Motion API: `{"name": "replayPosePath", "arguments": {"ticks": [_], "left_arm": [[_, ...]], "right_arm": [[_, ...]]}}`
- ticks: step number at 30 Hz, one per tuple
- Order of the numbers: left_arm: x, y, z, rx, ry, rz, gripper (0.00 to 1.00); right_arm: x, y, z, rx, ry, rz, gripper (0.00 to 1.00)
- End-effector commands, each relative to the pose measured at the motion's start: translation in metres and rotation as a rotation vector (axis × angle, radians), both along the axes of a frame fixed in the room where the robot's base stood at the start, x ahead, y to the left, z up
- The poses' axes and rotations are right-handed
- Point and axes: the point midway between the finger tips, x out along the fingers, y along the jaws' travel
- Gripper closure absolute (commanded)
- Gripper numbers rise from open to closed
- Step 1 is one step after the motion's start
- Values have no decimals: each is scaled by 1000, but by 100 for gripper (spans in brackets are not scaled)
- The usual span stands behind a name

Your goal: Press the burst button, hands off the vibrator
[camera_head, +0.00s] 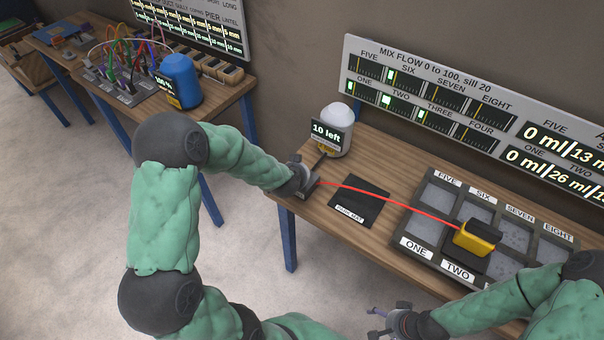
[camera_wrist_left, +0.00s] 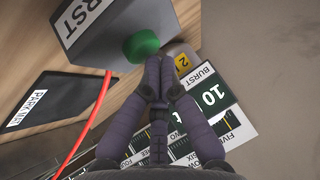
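The burst box (camera_wrist_left: 112,28) is grey with a "BURST" label and a green button (camera_wrist_left: 143,45) in the left wrist view. In the head view the box (camera_head: 311,193) is mostly hidden by my left gripper (camera_head: 303,178). My left gripper (camera_wrist_left: 158,64) is shut and empty, its tips at the button's edge; I cannot tell whether they touch it. The yellow and black vibrator (camera_head: 476,238) sits on the compartment tray near label TWO, joined to the box by a red cable (camera_head: 390,201). My right gripper (camera_head: 376,321) is open and empty, away from the vibrator.
A black park mat (camera_head: 360,202) lies empty on the wooden table (camera_head: 378,160). A white-domed dispenser (camera_head: 336,128) reads "10 left". The tray (camera_head: 433,255) has several labelled compartments. A display board (camera_head: 440,98) stands behind. Another table with a blue container (camera_head: 179,80) is at left.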

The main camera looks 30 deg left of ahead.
Motion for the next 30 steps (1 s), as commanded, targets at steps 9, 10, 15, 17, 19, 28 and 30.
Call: {"name": "replayPosePath", "arguments": {"ticks": [9,10,15,17,19,28,30], "left_arm": [[0,0,15,0,0,0,100],[0,0,15,0,0,0,100],[0,0,14,0,0,0,100],[0,0,14,0,0,0,100],[0,0,14,0,0,0,100],[0,0,34,0,0,0,100],[0,0,40,0,0,0,100]], "right_arm": [[0,0,17,0,0,0,12],[0,0,17,0,0,0,12],[0,0,16,0,0,0,12],[0,0,16,0,0,0,12],[0,0,16,0,0,0,12],[0,0,37,0,0,0,12],[0,0,43,0,0,0,12]]}}
